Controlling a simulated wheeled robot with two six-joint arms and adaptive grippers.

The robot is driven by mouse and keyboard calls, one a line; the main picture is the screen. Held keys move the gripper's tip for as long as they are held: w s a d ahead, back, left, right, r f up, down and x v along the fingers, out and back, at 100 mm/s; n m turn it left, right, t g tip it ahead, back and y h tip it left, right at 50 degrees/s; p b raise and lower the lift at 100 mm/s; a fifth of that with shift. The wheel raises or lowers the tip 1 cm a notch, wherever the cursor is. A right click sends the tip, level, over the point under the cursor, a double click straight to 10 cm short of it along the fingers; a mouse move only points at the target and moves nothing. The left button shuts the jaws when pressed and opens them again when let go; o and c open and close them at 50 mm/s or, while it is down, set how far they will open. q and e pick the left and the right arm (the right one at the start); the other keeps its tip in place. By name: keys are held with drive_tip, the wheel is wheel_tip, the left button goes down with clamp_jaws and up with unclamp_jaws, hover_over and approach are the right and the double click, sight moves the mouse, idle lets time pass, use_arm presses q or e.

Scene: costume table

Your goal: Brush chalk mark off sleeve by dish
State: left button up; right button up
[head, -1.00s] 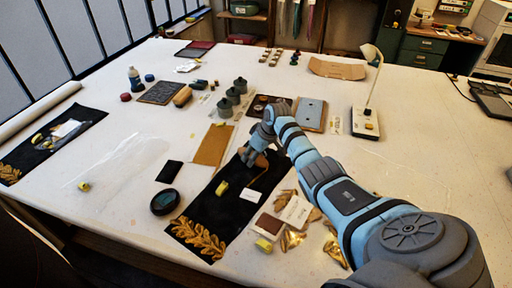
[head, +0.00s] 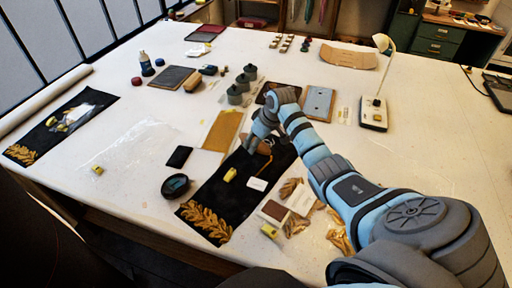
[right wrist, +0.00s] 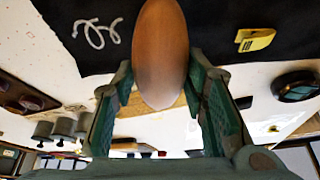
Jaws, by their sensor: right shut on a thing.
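A black sleeve (head: 213,194) with gold leaf embroidery at its near end lies flat in the middle of the table. A dark round dish (head: 175,186) stands just left of it and also shows in the right wrist view (right wrist: 297,86). My right gripper (head: 260,138) is over the sleeve's far part, shut on a brush (head: 265,148) with an oval wooden back (right wrist: 163,55). A white looping chalk mark (right wrist: 97,33) shows on the black cloth, beside the brush. I cannot tell whether the brush touches the cloth. My left gripper is not in view.
A second embroidered black sleeve (head: 88,108) lies far left. Grey pots (head: 235,95), a tan strip (head: 222,131) and gold leaves (head: 296,226) lie around.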

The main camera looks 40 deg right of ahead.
drive_tip(key=shift+r, duration=1)
drive_tip(key=shift+r, duration=1.5)
